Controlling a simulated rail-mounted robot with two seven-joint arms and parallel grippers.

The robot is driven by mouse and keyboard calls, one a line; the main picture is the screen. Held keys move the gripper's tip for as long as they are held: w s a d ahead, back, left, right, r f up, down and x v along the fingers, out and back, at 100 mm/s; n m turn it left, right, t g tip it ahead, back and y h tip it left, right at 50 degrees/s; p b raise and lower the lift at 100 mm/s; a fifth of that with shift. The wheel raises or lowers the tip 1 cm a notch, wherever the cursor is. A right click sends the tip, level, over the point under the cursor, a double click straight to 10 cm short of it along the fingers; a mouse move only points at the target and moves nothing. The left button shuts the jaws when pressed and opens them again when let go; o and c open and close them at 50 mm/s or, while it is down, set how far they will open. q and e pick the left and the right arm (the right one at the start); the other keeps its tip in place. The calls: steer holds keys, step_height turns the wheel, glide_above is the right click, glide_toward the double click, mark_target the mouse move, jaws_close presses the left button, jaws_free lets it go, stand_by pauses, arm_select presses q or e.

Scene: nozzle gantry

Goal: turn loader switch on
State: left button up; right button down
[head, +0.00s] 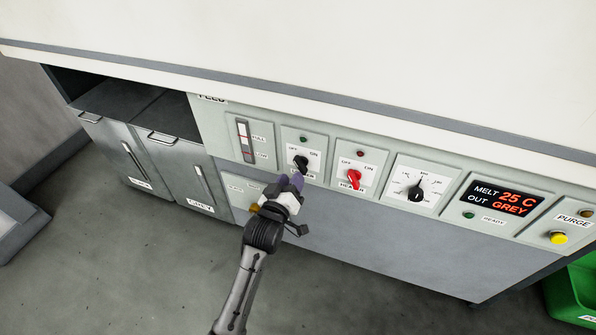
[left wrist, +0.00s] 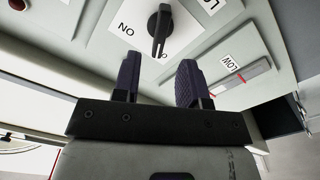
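The loader switch (head: 300,163) is a black rotary knob on a white plate marked OFF and ON, with its lower label partly hidden. My left gripper (head: 291,183) is just below and in front of it. In the left wrist view the black knob (left wrist: 159,28) lies beyond and between the two dark fingertips, with clear space around it. My left gripper (left wrist: 159,72) is open and empty, its fingers apart and not visibly touching the knob. My right gripper is not in view.
A dark green lamp (head: 303,139) is above the switch. The red heater switch (head: 353,179) is close on its right, then a black dial (head: 417,192). A level gauge (head: 243,141) is on the left. The panel overhang (head: 300,92) runs above.

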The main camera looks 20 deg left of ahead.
mark_target(298, 167)
arm_select(q)
steer(key=w+b, duration=0.2)
steer(key=w, duration=0.2)
steer(key=shift+w+d+f, duration=0.1)
steer(key=shift+w+f, duration=0.05)
steer(key=shift+w, duration=0.75)
steer(key=shift+c, duration=0.4)
jaws_close()
